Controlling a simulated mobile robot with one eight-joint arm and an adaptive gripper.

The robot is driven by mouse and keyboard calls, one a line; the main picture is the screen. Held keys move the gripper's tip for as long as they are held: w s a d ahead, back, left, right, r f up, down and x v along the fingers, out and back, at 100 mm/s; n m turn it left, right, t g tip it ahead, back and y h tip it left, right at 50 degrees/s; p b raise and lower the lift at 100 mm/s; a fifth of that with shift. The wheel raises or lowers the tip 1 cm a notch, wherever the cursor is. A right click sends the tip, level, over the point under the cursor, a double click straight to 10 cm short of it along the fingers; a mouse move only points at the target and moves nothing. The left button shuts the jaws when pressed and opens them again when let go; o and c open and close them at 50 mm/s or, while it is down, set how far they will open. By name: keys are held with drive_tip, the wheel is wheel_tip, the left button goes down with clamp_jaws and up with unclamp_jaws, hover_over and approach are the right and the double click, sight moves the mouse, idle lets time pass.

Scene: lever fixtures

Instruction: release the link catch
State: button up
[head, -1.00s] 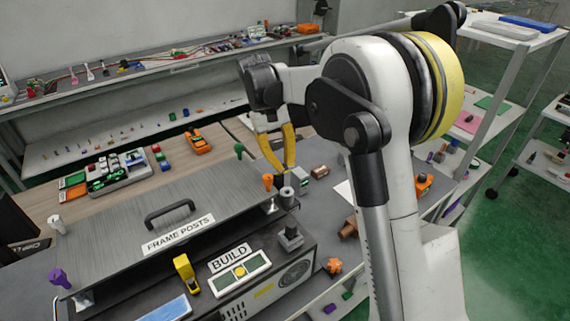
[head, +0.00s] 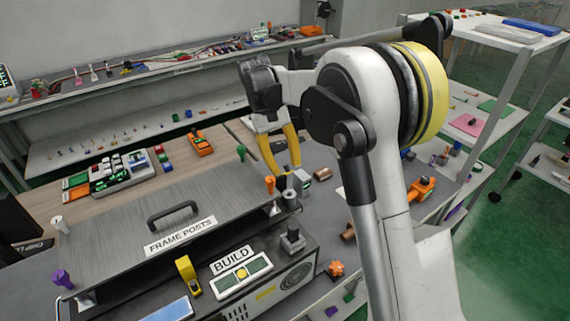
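No part is labelled as a link catch, so I cannot tell which one it is. My gripper (head: 287,170) has two yellow fingers pointing down beyond the right end of the panel marked FRAME POSTS (head: 130,215). A gap shows between the fingers, and nothing is clearly held. The fingertips are close to a small grey block (head: 301,181) and above an orange-knobbed post (head: 269,184); contact cannot be told. A green-knobbed post (head: 241,152) stands to the left of the fingers. White (head: 60,225) and purple (head: 63,278) posts stand at the panel's left end.
A box marked BUILD (head: 232,260) stands in front, with a yellow lever (head: 187,275), a grey knob (head: 292,240) and a grey cylinder (head: 290,198). A black handle (head: 172,214) rises from the panel. My arm hides part of the right side. Shelves line the back wall.

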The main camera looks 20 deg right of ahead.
drive_tip(key=v, duration=1.2)
drive_tip(key=shift+r, duration=0.1)
